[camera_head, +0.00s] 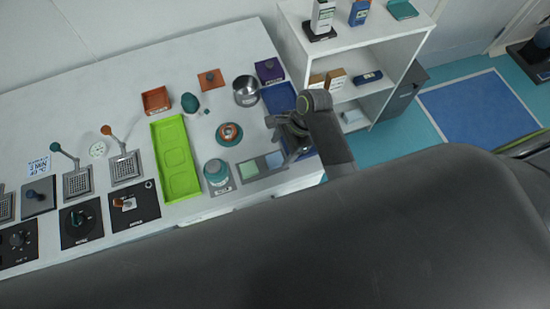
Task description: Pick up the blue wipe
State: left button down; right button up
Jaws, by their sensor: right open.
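The blue wipe (275,160) looks to be the light blue square lying in the right part of a small grey holder (263,173) near the table's front edge. A pale green square (248,170) lies in the left part of the same holder. My right gripper (279,130) is open over the right end of the table, just beyond and slightly right of the blue square. It appears apart from the square, and its fingers are small and dark. My arm hides part of the blue tray beneath it. My left gripper is not in view.
A teal-topped container (216,172) stands left of the holder, with a bright green tray (175,160) further left. A copper-and-teal round item (229,134) and a metal cup (246,90) stand behind. A white shelf (385,50) stands to the right.

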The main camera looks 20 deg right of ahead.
aim_at(275, 160)
jog(key=shift+p+x, duration=0.5)
jog(key=shift+x, duration=1.65)
jog(key=shift+s, duration=0.1)
jog(key=c, duration=1)
